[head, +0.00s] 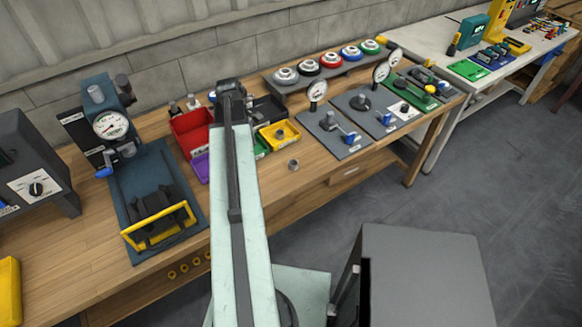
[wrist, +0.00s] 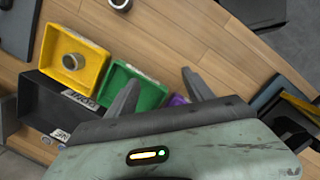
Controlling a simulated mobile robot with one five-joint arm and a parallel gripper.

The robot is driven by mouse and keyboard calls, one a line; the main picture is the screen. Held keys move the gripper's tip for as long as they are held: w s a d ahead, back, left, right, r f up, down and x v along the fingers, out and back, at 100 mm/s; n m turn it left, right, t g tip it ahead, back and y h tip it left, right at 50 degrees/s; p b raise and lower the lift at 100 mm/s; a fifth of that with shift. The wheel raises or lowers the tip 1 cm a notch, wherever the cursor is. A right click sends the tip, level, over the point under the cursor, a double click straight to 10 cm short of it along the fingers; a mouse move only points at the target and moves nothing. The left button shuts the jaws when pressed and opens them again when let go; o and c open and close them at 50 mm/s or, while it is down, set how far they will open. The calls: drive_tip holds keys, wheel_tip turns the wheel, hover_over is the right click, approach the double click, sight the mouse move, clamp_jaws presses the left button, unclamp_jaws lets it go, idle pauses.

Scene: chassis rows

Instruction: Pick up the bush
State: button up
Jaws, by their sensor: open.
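A small grey metal ring-shaped bush (head: 293,165) stands on the bare wooden bench, in front of the yellow bin. It also shows in the wrist view (wrist: 120,3), cut off by the top edge. A similar grey ring (wrist: 72,61) lies in the yellow bin (wrist: 95,52). My gripper (wrist: 161,76) is open, with nothing between its fingers. It hangs over the green bin (wrist: 155,78) and the purple bin, apart from both rings. In the head view my arm hides the gripper's fingers.
A black bin (wrist: 35,95) lies beside the yellow one. A red bin (head: 190,132) stands left of my arm. Grey plates with gauges (head: 335,140) lie right of the bush. The wood around the bush is clear, and the bench's front edge is close.

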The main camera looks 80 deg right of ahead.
hover_over(293, 161)
drive_tip(key=w+a, duration=0.1)
drive_tip(key=a, duration=0.1)
drive_tip(key=shift+w+f, duration=0.1)
drive_tip(key=shift+f, duration=0.3)
wheel_tip(293, 161, down, 2)
drive_tip(key=b, duration=0.2)
drive_tip(key=shift+f+b, duration=0.15)
drive_tip(key=shift+b, duration=0.2)
drive_tip(key=f+b, duration=0.2)
drive_tip(key=s+f+b, duration=0.1)
drive_tip(key=f+b, duration=0.2)
drive_tip(key=shift+s+d+f+b, duration=0.1)
drive_tip(key=shift+d+f+b, duration=0.05)
drive_tip(key=shift+f+b, duration=0.2)
drive_tip(key=shift+r, duration=0.2)
clamp_jaws()
